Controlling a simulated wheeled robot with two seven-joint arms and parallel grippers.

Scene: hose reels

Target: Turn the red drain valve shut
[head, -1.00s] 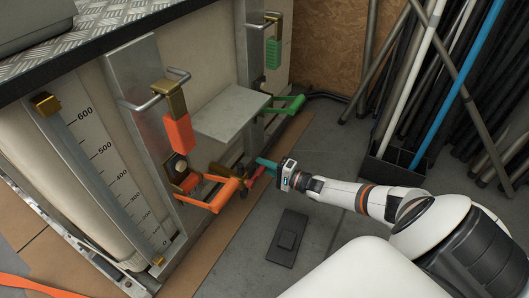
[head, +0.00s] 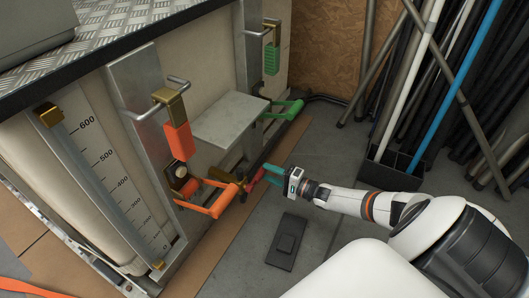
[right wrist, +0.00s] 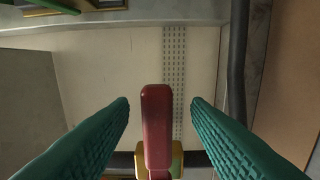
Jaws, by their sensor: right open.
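The red drain valve handle (head: 257,175) sits low on the tank's front, right of the orange handle. In the right wrist view the red handle (right wrist: 157,125) points up the picture between the two fingers, with a gap on each side. A brass part (right wrist: 177,160) shows under its lower end. My right gripper (head: 268,173) is open, its teal fingers close to the handle from the right; in the wrist view the fingertips (right wrist: 160,103) stand apart on either side of it. My left gripper is not in view.
An orange handle (head: 212,198) and a green handle (head: 285,109) stick out from the tank's front. A grey shelf (head: 230,119) juts out above the valve. A dark pedal-like plate (head: 286,241) lies on the floor. Pipes (head: 430,80) stand in a rack at right.

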